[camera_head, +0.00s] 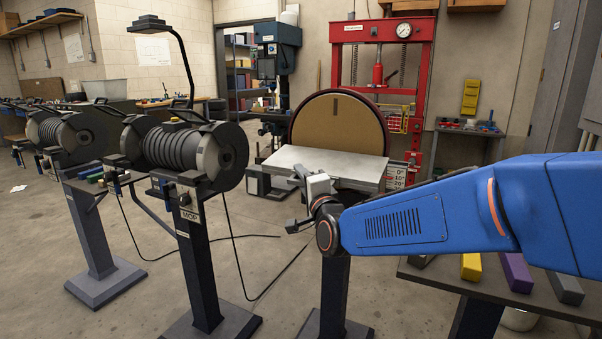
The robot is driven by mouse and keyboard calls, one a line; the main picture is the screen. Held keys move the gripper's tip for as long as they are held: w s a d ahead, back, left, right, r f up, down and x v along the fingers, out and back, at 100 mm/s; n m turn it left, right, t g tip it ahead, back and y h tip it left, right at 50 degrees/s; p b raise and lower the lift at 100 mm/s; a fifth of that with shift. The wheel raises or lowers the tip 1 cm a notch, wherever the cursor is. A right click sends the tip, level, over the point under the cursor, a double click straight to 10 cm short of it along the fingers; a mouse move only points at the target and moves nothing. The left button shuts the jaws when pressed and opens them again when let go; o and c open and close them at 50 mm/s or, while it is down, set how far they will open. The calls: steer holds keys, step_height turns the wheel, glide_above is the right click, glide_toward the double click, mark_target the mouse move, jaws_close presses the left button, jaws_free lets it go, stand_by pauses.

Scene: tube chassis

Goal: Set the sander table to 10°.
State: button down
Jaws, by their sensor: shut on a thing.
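The disc sander (340,125) stands in the middle, with a round tan disc facing me. Its pale grey sander table (350,168) sticks out in front of the disc. An angle scale (396,178) beside the table's right end reads 0°, 10° and 20° from top to bottom. I cannot make out which mark the table stands at. My gripper (304,176) is at the table's front edge, left of its middle, and is shut on the table there. Its fingertips are small and partly hidden. My blue arm comes in from the right and covers part of the sander's stand.
A mop machine (190,150) on a pedestal stands to the left, with black cables on the floor. A red press (380,60) is behind the sander. A bench (430,275) with coloured blocks is at the lower right, under my arm.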

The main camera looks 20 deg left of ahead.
steer(key=c, duration=1.8)
jaws_free()
steer(key=v, duration=1.7)
steer(key=shift+s+d+f, duration=0.1)
steer(key=shift+s+d, duration=0.05)
steer(key=shift+s, duration=0.05)
